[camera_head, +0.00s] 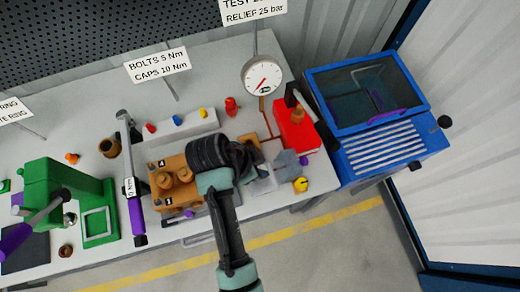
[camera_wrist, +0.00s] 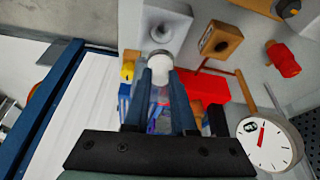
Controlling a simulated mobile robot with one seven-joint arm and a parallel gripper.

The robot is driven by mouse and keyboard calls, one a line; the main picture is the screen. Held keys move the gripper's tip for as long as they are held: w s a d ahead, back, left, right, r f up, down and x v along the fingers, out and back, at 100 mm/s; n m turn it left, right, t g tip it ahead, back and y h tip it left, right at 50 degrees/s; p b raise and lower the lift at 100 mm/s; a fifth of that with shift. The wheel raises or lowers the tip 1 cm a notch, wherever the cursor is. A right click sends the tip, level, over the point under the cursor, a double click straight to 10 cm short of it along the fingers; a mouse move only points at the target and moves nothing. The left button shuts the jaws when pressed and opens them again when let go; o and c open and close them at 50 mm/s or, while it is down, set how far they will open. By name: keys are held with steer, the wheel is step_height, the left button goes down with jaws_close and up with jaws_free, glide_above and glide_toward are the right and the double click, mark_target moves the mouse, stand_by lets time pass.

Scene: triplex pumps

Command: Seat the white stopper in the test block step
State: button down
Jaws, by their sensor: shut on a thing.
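My gripper (camera_wrist: 160,76) is shut on the white stopper (camera_wrist: 159,61), a pale round piece at its fingertips in the wrist view. Just past the stopper is a light grey block (camera_wrist: 176,14) with a round recess in its top, which looks like the test block. The stopper appears close to that recess and slightly off it. I cannot tell whether they touch. In the head view my gripper (camera_head: 248,163) is over the pale block (camera_head: 264,183) near the bench's front edge. The arm hides the stopper and much of the block there.
A red tank (camera_head: 295,125) and a yellow-topped item (camera_head: 300,185) stand close to the right. A gauge (camera_head: 262,78) stands behind. A brown pump block (camera_head: 172,181) is left of my wrist. A blue cabinet (camera_head: 370,110) fills the right. An orange block (camera_wrist: 220,40) sits beside the grey one.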

steer(key=shift+f+p, duration=0.3)
steer(key=shift+f, duration=2.95)
steer(key=shift+f, duration=0.15)
steer(key=c, duration=0.7)
jaws_free()
steer(key=shift+c, duration=0.2)
